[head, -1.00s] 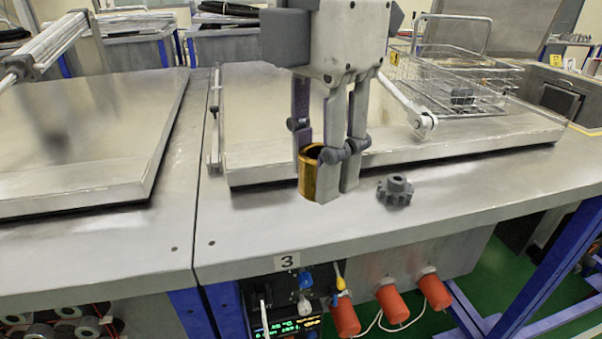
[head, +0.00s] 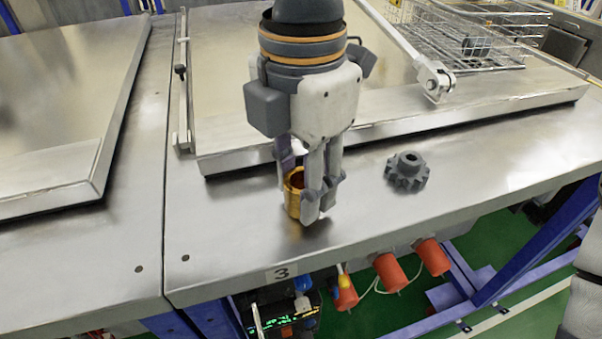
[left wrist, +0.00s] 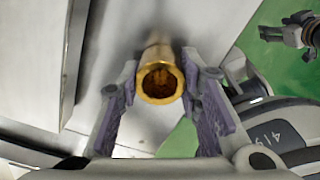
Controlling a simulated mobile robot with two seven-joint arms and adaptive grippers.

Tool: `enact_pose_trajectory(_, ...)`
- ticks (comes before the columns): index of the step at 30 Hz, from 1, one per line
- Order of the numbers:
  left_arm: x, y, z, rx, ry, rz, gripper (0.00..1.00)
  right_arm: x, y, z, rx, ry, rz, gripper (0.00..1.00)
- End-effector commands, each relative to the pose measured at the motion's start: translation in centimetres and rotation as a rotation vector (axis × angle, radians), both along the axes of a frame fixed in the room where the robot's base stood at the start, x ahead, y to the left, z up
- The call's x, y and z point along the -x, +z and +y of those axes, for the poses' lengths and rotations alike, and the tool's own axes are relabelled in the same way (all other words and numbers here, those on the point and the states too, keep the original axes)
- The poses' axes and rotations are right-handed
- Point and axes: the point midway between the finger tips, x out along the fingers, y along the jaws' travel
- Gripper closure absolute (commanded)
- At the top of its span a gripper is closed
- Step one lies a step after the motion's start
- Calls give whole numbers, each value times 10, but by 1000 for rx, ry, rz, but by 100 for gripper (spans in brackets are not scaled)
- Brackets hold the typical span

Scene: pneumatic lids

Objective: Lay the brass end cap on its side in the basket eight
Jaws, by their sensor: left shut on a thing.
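The brass end cap (head: 293,200) is a short gold cylinder, upright with its open end up, at or just above the bench near the front edge. My left gripper (head: 318,203) points down and is shut on the cap. In the left wrist view the cap's round opening (left wrist: 160,82) sits between the two fingers (left wrist: 160,95). Wire baskets (head: 470,50) stand at the back right; no number on them is readable. What looks like my right gripper (left wrist: 297,32) is small at the wrist view's upper right, its jaws unclear.
A dark grey gear (head: 407,172) lies on the bench right of the cap. Another dark part (head: 476,46) is in a basket. A metal lid (head: 480,105) with a strut (head: 432,76) lies behind the gripper. The bench front (head: 225,225) is clear on the left.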

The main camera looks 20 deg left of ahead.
Motion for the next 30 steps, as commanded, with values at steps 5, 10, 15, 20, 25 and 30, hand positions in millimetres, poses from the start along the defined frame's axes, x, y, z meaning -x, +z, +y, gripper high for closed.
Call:
enact_pose_trajectory(5, 0, -3, 0, -1, 1, 1, 50, 0, 0, 0, 0, 0, 0, 45)
enact_pose_trajectory(10, 0, -3, 0, -1, 0, 1, 48, 0, 0, 0, 0, 0, 0, 45)
enact_pose_trajectory(15, 0, -3, 0, 0, 0, 2, 48, 0, 0, 0, 0, 0, 0, 45)
enact_pose_trajectory(20, -1, 22, 0, 1, 1, -4, 48, 0, 0, 0, 0, 0, 0, 45)
enact_pose_trajectory(25, -6, 67, -3, 1, 2, -4, 48, 0, 0, 0, 0, 0, 0, 45)
enact_pose_trajectory(30, -6, 104, -3, 0, 0, -1, 48, 0, 0, 0, 0, 0, 0, 45)
